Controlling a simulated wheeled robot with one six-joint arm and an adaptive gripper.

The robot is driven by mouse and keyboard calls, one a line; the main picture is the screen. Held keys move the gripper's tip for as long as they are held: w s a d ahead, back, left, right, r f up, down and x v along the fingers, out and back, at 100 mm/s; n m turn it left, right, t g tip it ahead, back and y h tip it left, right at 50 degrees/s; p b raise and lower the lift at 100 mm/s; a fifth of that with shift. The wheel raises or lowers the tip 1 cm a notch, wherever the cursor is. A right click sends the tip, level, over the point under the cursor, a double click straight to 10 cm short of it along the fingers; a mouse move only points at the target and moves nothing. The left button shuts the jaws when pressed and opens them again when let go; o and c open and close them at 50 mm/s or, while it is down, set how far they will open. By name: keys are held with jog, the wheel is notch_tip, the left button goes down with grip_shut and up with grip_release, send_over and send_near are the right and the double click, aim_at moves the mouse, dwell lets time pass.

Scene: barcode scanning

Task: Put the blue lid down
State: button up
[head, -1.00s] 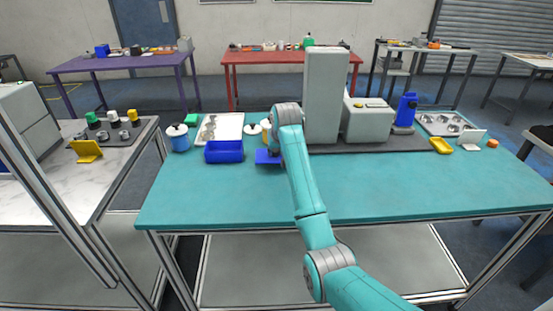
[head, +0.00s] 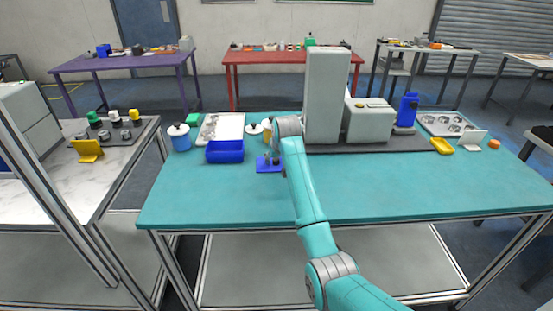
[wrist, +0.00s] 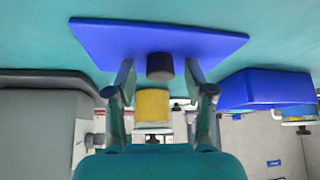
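The blue lid (head: 268,168) is a flat plate that appears to lie flat on the teal table, right of the open blue box (head: 225,152). In the wrist view, the lid (wrist: 115,38) has a short dark knob (wrist: 160,66). My gripper (wrist: 160,78) is open, with its fingers on either side of the knob and a visible gap on each side. In the head view, my gripper (head: 272,156) is small and partly hidden by my arm, just above the lid. The blue box also shows in the wrist view (wrist: 265,88).
A yellow container (wrist: 153,105) stands behind the lid. A tall grey machine (head: 327,95) stands close right of my gripper. The table front is clear.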

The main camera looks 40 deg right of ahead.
jog(key=shift+r, duration=0.2)
jog(key=v, duration=1.2)
jog(key=shift+f, duration=0.1)
